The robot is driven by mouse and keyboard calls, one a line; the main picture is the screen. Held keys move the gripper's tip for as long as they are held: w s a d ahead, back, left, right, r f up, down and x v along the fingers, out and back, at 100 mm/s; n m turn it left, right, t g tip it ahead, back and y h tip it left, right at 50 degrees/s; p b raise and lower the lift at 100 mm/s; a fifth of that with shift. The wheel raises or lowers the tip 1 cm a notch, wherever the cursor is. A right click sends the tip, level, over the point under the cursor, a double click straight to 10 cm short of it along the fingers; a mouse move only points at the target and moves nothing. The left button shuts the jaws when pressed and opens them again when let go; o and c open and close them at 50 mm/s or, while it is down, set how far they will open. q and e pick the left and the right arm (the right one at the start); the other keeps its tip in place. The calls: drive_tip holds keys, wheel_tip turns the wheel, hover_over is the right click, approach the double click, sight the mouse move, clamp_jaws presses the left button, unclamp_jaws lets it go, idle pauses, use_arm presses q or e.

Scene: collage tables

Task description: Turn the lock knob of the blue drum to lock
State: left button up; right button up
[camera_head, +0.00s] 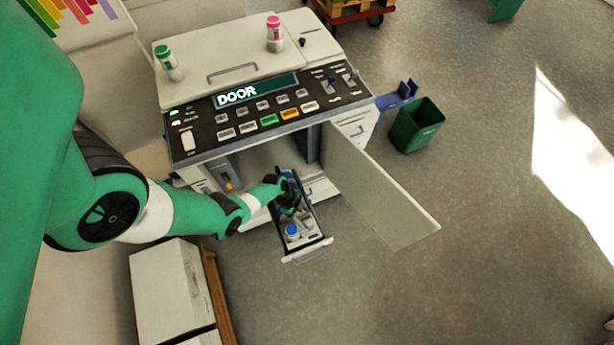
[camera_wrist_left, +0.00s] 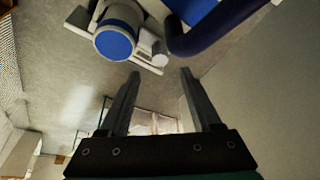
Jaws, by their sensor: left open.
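A blue-capped drum (camera_head: 292,231) sits near the front end of a pulled-out drawer (camera_head: 318,243) of the copier. In the left wrist view its round blue end (camera_wrist_left: 114,43) and white body show at the top. A small white knob-like part (camera_wrist_left: 153,48) is beside it; I cannot tell whether it is the lock knob or which way it is turned. My left gripper (camera_head: 289,203) is over the drawer, just behind the blue cap. In the left wrist view my left gripper (camera_wrist_left: 160,73) is open, with nothing between its fingers. My right gripper is not in view.
The copier (camera_head: 262,135) reads "DOOR" on its display, and its front door (camera_head: 385,195) stands open to the drawer's right. A dark blue curved part (camera_wrist_left: 215,28) is close to the fingertips. A green bin (camera_head: 416,127) stands right of the copier. White boxes (camera_head: 165,290) stand front left.

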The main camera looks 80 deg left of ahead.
use_arm(q)
drive_tip(key=p+v, duration=0.2)
drive_tip(key=v, duration=0.1)
drive_tip(key=shift+s+r, duration=0.1)
drive_tip(key=shift+r, duration=0.1)
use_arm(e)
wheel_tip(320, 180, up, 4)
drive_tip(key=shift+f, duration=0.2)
